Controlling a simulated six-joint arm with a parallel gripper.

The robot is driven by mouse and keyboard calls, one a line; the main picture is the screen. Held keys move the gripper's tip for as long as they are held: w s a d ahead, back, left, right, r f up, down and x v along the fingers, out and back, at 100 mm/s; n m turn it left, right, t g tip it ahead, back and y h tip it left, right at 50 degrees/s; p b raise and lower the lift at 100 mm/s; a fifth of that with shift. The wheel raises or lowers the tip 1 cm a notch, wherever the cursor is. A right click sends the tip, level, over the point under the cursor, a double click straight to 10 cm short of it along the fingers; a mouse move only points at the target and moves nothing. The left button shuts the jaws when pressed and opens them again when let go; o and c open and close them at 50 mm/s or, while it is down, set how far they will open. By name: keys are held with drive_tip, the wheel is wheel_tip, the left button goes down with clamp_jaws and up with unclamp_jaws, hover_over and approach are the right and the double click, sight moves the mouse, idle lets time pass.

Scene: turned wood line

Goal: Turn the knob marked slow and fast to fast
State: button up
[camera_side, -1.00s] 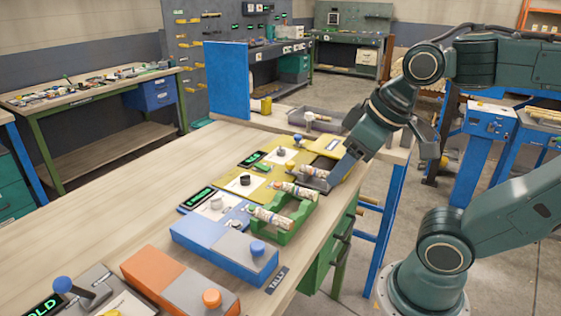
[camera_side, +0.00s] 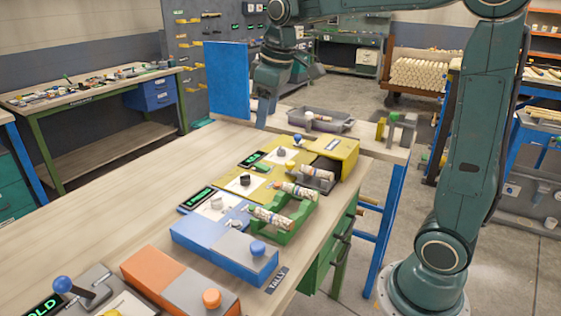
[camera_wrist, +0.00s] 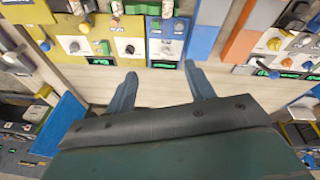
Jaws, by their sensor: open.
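Several round knobs stand on pale plates along the bench. A black knob (camera_side: 245,180) is on a yellow unit, a grey knob (camera_side: 216,203) on the blue unit and another grey knob (camera_side: 281,152) farther back.
A blue upright panel (camera_side: 228,80) stands close behind my gripper. A grey tray (camera_side: 330,121) lies to its right. Green cradles (camera_side: 284,226) hold printed rolls along the bench's right edge. An orange unit (camera_side: 150,268) is nearer. The bench's left side (camera_side: 110,205) is bare.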

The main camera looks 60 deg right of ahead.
drive_tip(key=w+d+f+n+g, duration=0.1)
drive_tip(key=w+d+f, duration=0.2)
drive_tip(key=w, duration=0.2)
drive_tip(key=w+d+f+n, duration=0.1)
drive_tip(key=w+d+f, duration=0.15)
drive_tip(key=w, duration=0.25)
drive_tip(key=n+g, duration=0.1)
drive_tip(key=g, duration=0.1)
hover_over(246, 175)
wheel_tip(246, 175, down, 9)
drive_tip(key=shift+w+f, duration=0.15)
drive_tip(key=shift+f, duration=0.15)
wheel_tip(246, 175, down, 14)
drive_tip(key=shift+r, duration=0.25)
drive_tip(key=c, duration=1)
